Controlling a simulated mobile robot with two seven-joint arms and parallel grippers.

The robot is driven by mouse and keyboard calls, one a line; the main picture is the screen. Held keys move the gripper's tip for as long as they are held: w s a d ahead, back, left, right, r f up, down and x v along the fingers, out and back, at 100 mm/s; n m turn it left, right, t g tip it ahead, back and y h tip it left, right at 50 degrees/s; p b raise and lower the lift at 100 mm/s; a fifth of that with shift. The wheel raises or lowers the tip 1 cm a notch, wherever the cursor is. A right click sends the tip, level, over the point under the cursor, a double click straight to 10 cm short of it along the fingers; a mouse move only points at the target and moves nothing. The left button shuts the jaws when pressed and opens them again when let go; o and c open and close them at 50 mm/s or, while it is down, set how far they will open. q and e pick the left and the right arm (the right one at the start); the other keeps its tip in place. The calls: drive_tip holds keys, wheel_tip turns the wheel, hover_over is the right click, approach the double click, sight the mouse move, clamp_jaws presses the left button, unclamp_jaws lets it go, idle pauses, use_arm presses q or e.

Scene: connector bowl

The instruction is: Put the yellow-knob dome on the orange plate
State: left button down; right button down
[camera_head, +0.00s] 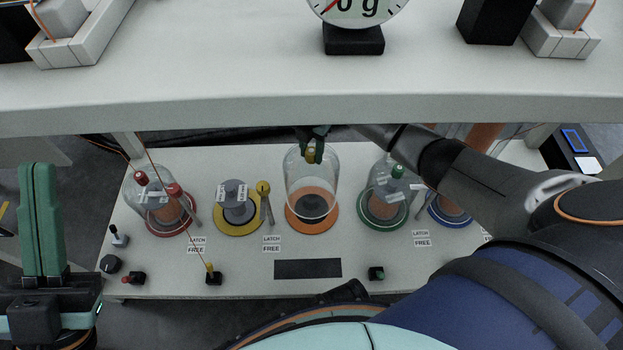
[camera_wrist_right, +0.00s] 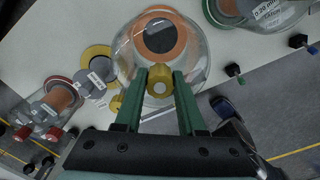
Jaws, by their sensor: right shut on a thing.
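The clear dome (camera_head: 297,172) with the yellow knob (camera_head: 311,155) is upright over the orange plate (camera_head: 312,228), which has a dark centre. I cannot tell whether its rim touches the plate. My right gripper (camera_head: 314,133) is shut on the yellow knob from above. In the right wrist view, the yellow knob (camera_wrist_right: 160,82) sits between the green fingers (camera_wrist_right: 160,75), and the orange plate (camera_wrist_right: 186,38) shows through the dome (camera_wrist_right: 199,70). My left gripper (camera_head: 39,168) is at the far left, away from the dome, its green fingers together and empty.
Red (camera_head: 171,232) and yellow (camera_head: 240,229) plates lie left of the orange one, green (camera_head: 383,222) and blue (camera_head: 450,216) ones right. Domes stand at the red and green plates. A shelf (camera_head: 250,100) with a scale (camera_head: 354,38) overhangs the back. A dark strip (camera_head: 308,268) lies in front.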

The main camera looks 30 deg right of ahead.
wheel_tip(320, 180, down, 8)
drive_tip(key=b, duration=0.3)
drive_tip(key=shift+r, duration=0.1)
drive_tip(key=shift+f+b, duration=0.2)
drive_tip(key=shift+b, duration=0.15)
drive_tip(key=c, duration=0.5)
unclamp_jaws()
wheel_tip(320, 180, up, 12)
drive_tip(key=p, duration=0.5)
drive_tip(key=shift+r+p, duration=0.2)
drive_tip(key=shift+p, duration=0.15)
